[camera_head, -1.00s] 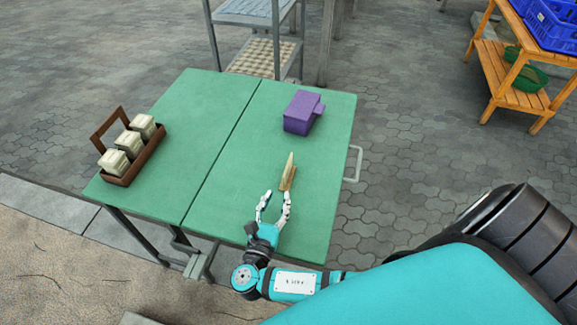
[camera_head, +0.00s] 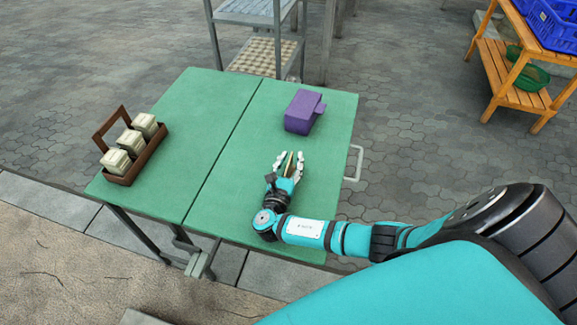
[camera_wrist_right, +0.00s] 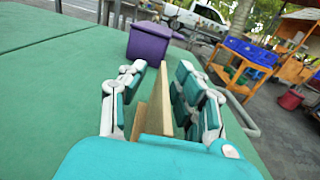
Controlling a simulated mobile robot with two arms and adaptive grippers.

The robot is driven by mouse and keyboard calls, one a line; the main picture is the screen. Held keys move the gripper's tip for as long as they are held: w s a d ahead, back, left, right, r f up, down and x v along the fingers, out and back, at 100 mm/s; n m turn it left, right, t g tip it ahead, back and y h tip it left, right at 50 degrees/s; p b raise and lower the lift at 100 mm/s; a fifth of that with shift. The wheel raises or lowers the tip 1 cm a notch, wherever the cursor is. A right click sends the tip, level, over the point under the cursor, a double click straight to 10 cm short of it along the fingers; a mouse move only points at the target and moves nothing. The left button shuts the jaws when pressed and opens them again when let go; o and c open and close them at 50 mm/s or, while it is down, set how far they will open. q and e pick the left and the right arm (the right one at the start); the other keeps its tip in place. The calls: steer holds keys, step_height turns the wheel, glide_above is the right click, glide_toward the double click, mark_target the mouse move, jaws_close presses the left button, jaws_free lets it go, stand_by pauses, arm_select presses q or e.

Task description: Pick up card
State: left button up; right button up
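The card (camera_head: 289,164) looks like a thin, pale tan upright piece on the green table, on the near side of the purple box. In the right wrist view the card (camera_wrist_right: 163,98) stands between the fingers, with a wider tan base part low beside it. My right gripper (camera_head: 288,158) is open with its fingers on both sides of the card; the right wrist view also shows the gripper (camera_wrist_right: 160,85), with a clear gap on the left and a smaller one on the right. The card's lower part is hidden by the hand. My left gripper is out of view.
The purple box (camera_head: 302,112) stands beyond the hand. A brown carrier (camera_head: 147,160) with several pale containers is at the table's left. The green table (camera_head: 214,122) is clear between them. A wooden shelf (camera_head: 507,80) with blue crates (camera_head: 551,22) stands at the upper right.

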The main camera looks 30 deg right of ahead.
jaws_close()
steer(key=shift+r, duration=0.2)
stand_by(0.3)
